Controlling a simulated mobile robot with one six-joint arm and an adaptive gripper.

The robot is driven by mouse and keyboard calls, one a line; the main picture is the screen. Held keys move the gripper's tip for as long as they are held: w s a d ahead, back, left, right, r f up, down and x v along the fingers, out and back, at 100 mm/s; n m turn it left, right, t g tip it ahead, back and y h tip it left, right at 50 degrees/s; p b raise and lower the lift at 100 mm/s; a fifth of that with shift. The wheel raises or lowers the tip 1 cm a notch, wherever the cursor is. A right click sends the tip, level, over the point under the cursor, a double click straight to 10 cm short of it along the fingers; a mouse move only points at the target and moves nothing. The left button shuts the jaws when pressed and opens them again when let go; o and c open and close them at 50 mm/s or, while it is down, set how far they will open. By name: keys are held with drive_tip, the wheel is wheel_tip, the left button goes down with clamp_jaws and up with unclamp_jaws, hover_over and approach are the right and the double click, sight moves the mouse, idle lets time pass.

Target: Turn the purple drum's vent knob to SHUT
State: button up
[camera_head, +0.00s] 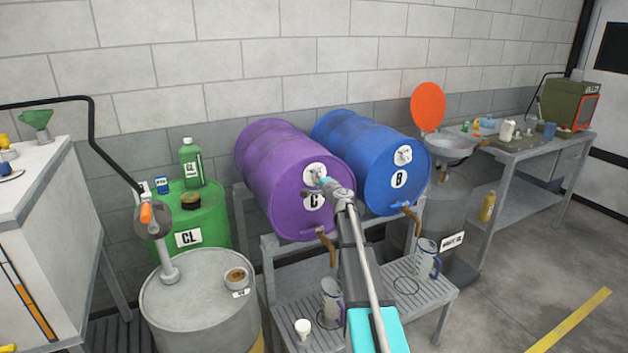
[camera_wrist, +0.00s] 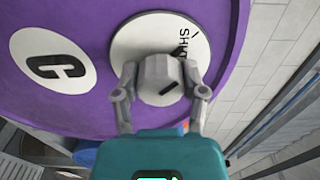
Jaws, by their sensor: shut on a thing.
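The purple drum (camera_head: 285,185), marked C, lies on its side on a rack, and its face fills much of the wrist view (camera_wrist: 230,20). A round white plate (camera_wrist: 125,45) on that face carries the word SHUT, turned sideways, with a short tick beside it. The grey vent knob (camera_wrist: 160,80) stands in front of the plate and has a black diagonal mark on its end. My gripper (camera_wrist: 161,73) has one finger on each side of the knob and is shut on it. In the head view my gripper (camera_head: 327,184) covers part of the plate (camera_head: 313,170).
A blue drum (camera_head: 380,165), marked B, lies close on the right with its own vent plate. Below are brown taps (camera_head: 326,243) and jugs (camera_head: 332,300) on a slatted rack. A green drum (camera_head: 203,210) and a grey drum (camera_head: 195,290) stand at the left.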

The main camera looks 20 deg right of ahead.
drive_tip(key=shift+w, duration=0.1)
drive_tip(key=o, duration=1.1)
drive_tip(key=shift+o, duration=0.2)
drive_tip(key=shift+s, duration=0.2)
drive_tip(key=s, duration=1.1)
drive_tip(key=shift+s+d, duration=0.15)
drive_tip(key=shift+s, duration=0.2)
